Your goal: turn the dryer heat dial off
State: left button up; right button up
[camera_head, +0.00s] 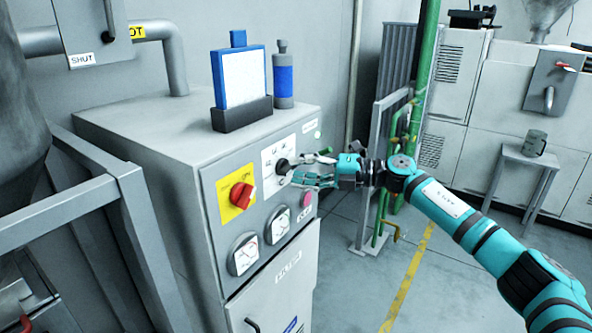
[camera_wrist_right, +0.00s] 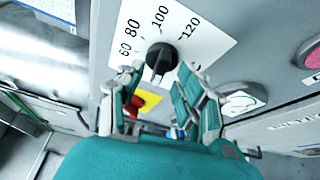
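The heat dial (camera_head: 283,166) is a black round knob on a white scale plate (camera_head: 270,157) on the front of the grey dryer cabinet (camera_head: 160,160). In the right wrist view the dial (camera_wrist_right: 162,56) sits under the numbers 60, 80, 100 and 120. I cannot tell its setting surely. My right gripper (camera_head: 308,170) is teal and open, just in front of the dial. In the wrist view its fingers (camera_wrist_right: 152,85) stand apart on either side of the dial's lower part; contact is not clear. My left gripper is out of view.
A red rotary switch (camera_head: 241,194) on a yellow plate is left of the dial. Two gauges (camera_head: 245,255) and a pink button (camera_head: 307,199) are below. A blue-framed board (camera_head: 241,78) and a grey-blue bottle (camera_head: 283,80) stand on top. Green pipes (camera_head: 425,60) rise behind my right arm.

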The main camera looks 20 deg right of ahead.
jog(key=v, duration=1)
jog(key=shift+d, duration=0.3)
jog(key=shift+s+f, duration=0.1)
